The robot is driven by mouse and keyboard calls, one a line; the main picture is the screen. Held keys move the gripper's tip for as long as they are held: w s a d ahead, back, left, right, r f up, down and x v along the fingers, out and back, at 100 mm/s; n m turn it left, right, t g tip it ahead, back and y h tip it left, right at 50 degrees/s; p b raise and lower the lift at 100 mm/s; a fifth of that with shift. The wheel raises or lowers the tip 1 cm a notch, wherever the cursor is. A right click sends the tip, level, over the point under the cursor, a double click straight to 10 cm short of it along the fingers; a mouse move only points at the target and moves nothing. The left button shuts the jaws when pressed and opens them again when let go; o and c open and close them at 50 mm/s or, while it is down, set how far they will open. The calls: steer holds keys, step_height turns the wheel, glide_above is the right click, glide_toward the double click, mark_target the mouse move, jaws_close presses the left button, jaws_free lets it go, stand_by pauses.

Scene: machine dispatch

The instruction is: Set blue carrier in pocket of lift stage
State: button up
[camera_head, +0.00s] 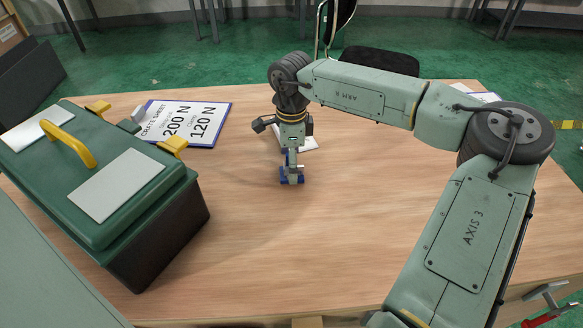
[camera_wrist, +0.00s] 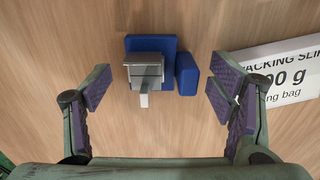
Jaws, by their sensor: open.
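A blue piece (camera_wrist: 150,45) with a grey block (camera_wrist: 146,70) on it lies on the wooden table, and a smaller blue block (camera_wrist: 187,74) sits at its right. I take this blue thing as the blue carrier; it also shows in the head view (camera_head: 291,180), partly hidden by my gripper (camera_head: 291,163). In the wrist view my gripper (camera_wrist: 158,92) is open, pointing down, with its fingers apart on either side of the blue thing. Whether they touch it cannot be told, but gaps show on both sides. No lift stage can be made out.
A green toolbox (camera_head: 105,180) with yellow latches stands at the left. A crate sheet (camera_head: 183,123) lies behind it. A packing slip (camera_wrist: 290,75) lies right of the carrier in the wrist view. The table's front middle (camera_head: 290,260) is clear.

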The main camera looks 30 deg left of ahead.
steer(key=c, duration=1.5)
steer(key=shift+o, duration=0.2)
steer(key=shift+r, duration=0.1)
steer(key=shift+r, duration=0.45)
steer(key=shift+s+d+r+b, duration=0.2)
steer(key=shift+r+b, duration=0.2)
steer(key=shift+r, duration=0.2)
steer(key=shift+s+d+r+b, duration=0.15)
steer(key=shift+r+b, duration=0.2)
steer(key=shift+r, duration=0.25)
steer(key=s+d+b, duration=0.1)
steer(key=s+d, duration=0.1)
steer(key=s, duration=0.2)
steer(key=s+d+r+b, duration=0.1)
steer(key=s+d, duration=0.1)
steer(key=s, duration=0.3)
steer(key=s+d+b, duration=0.1)
steer(key=s+d, duration=0.2)
steer(key=s, duration=0.1)
steer(key=shift+s+r, duration=0.15)
steer(key=shift+r, duration=0.15)
